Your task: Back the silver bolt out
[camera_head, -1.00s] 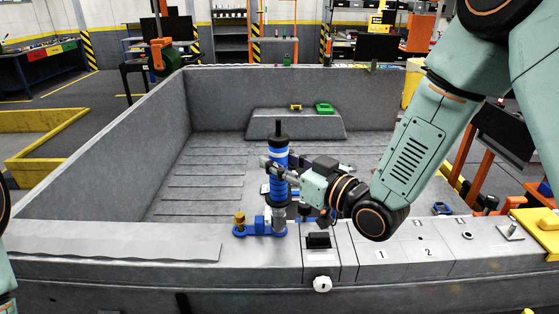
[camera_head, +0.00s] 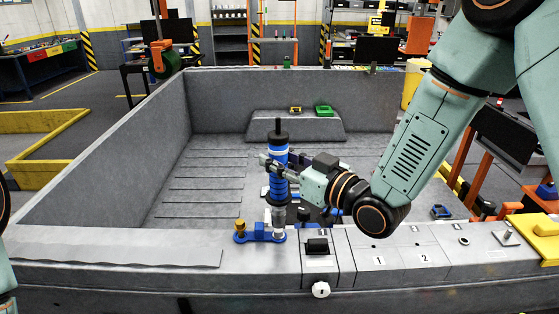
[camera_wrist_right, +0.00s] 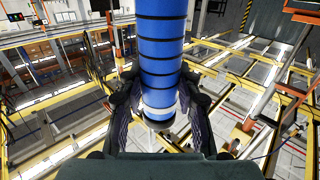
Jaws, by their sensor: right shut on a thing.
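A blue cylindrical tool (camera_head: 279,154) with black rings and a black top stands upright over the front ledge. My right gripper (camera_head: 273,167) is shut around its middle; the wrist view shows both fingers against the blue barrel (camera_wrist_right: 160,60). The tool's grey socket end (camera_head: 279,215) points down above the right end of a blue bracket (camera_head: 262,236). The silver bolt (camera_head: 279,234) shows as a bright bit just under the socket; I cannot tell whether they touch. A gold bolt (camera_head: 240,226) stands at the bracket's left end. My left gripper is out of view.
The bracket sits on the grey ledge (camera_head: 130,248) of a large bed. A black block (camera_head: 317,246) is right of it, with spots marked 1 (camera_head: 379,261) and 2 (camera_head: 425,258) further right. A yellow tray (camera_head: 535,231) is at the far right. The left ledge is clear.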

